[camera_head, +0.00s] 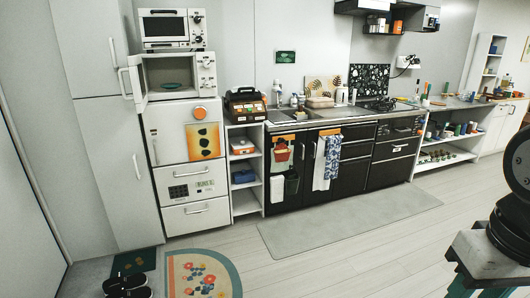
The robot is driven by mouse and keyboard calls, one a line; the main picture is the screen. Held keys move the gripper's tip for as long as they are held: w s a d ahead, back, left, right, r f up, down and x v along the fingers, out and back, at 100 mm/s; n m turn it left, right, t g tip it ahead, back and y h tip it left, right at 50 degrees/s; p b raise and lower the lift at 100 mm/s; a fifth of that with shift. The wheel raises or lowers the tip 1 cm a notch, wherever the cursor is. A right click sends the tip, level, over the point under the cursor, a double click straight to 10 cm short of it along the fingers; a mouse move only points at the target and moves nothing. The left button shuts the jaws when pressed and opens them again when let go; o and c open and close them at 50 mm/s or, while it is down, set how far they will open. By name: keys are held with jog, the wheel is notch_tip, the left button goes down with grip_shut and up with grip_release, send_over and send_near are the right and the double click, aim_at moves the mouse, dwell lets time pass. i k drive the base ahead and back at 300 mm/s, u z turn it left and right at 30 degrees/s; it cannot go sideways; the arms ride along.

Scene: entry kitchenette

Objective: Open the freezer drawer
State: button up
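A white fridge unit (168,133) stands at the left, against the tall cabinet. Its upper door, with an orange picture on it, is closed. Below are two drawer fronts. The upper drawer front (190,190) has a handle, a dark label and small markings. The lower drawer front (196,217) is plain white with a horizontal bar handle (197,209). Both look shut. I cannot tell from markings which one is the freezer drawer. My arm shows only in part at the right edge; my gripper is out of view.
A microwave (204,84) with its door swung open sits on the fridge unit. Dark shoes (127,285), a green mat (135,260) and a flowered rug (205,272) lie before it.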

aim_at(180, 220)
jog(key=z, duration=0.15)
jog(key=i, duration=1.9)
jog(key=u, duration=1.05)
jog(key=i, duration=1.35)
jog(key=u, duration=1)
